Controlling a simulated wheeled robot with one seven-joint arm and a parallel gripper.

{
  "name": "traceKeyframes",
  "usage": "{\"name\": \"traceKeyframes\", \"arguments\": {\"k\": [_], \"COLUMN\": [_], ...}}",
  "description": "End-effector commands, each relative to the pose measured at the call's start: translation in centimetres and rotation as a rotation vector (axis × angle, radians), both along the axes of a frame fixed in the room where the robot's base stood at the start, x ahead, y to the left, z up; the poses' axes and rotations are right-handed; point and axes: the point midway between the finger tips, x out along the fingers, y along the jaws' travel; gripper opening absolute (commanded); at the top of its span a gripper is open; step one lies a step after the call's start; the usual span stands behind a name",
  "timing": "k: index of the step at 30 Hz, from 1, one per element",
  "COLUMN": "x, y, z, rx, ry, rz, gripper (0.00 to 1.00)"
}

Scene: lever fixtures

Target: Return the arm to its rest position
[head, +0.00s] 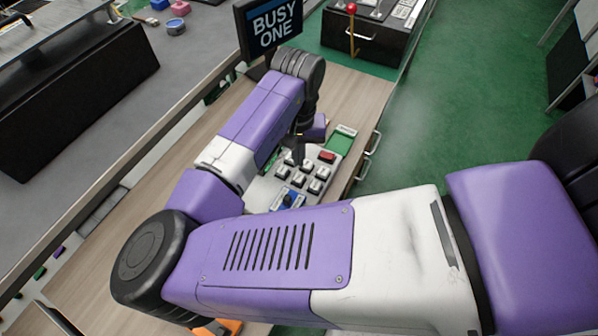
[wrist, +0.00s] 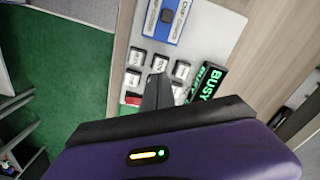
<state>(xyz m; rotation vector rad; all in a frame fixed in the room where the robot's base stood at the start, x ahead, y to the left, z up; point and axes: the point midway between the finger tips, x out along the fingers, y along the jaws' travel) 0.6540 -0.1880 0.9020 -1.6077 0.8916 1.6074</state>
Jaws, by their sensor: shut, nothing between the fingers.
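My purple and white arm reaches across the head view, bent at the elbow over the wooden cabinet. My gripper (head: 298,155) points down over a pale button panel (head: 258,195) on the cabinet top; I cannot tell whether it touches the panel. In the wrist view my gripper (wrist: 157,88) is shut with its dark fingers together and nothing between them, over the white buttons (wrist: 134,79). The arm hides part of the panel.
A "BUSY ONE" sign (head: 272,25) stands behind the arm. A box with a red-knobbed lever (head: 351,9) is at the back. A grey counter (head: 190,45) lies left. Green floor (head: 450,110) is open to the right.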

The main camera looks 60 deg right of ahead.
Motion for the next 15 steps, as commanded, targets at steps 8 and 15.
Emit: {"name": "traceKeyframes", "arguments": {"k": [8, 15], "x": [-0.03, -0.02], "y": [0.01, 0.01], "z": [1.37, 1.28], "rx": [0.001, 0.000], "ry": [0.001, 0.000], "rz": [0.000, 0.000], "gripper": [0.00, 0.00]}}
